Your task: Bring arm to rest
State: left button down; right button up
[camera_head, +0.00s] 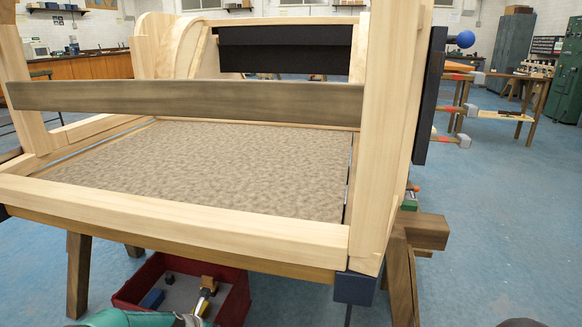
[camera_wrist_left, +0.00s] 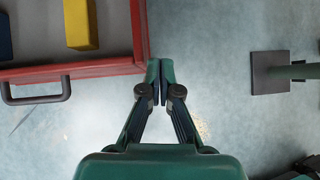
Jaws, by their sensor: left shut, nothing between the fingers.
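My left gripper (camera_wrist_left: 160,72) is shut with its fingertips together and nothing between them. In the wrist view it hangs over the blue-grey floor, just right of the red box's corner. A green part of my left arm (camera_head: 125,318) shows at the bottom edge of the head view, below the wooden frame. My right gripper is not in view; only a small dark shape shows at the bottom right edge of the head view.
A wooden bodyframe (camera_head: 200,222) with a speckled floor panel (camera_head: 220,170) stands on trestles ahead. A red box (camera_head: 236,300) with tools sits beneath; its wall (camera_wrist_left: 100,68) and handle (camera_wrist_left: 38,98) are close to the left gripper. Open floor (camera_head: 500,220) lies to the right.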

pick_arm(q)
jog(key=s+d+f+m+g+p, duration=0.15)
jog(key=s+d+m, duration=0.25)
jog(key=s+m, duration=0.7)
jog(key=s+d+m+g+h+p, duration=0.1)
jog(key=s+d+m+g, duration=0.35)
jog(key=s, duration=1.05)
jog(key=s+d+f+m+g+p, duration=0.1)
jog(key=s+d+m, duration=0.1)
jog(key=s+m, duration=0.95)
notch_tip(320, 180, up, 38)
jog(key=m+p, duration=0.2)
jog(key=p, duration=3.6)
jog(key=shift+s+m+t, duration=0.3)
jog(key=shift+s+m, duration=0.05)
jog(key=shift+m, duration=0.05)
jog(key=shift+r, duration=0.1)
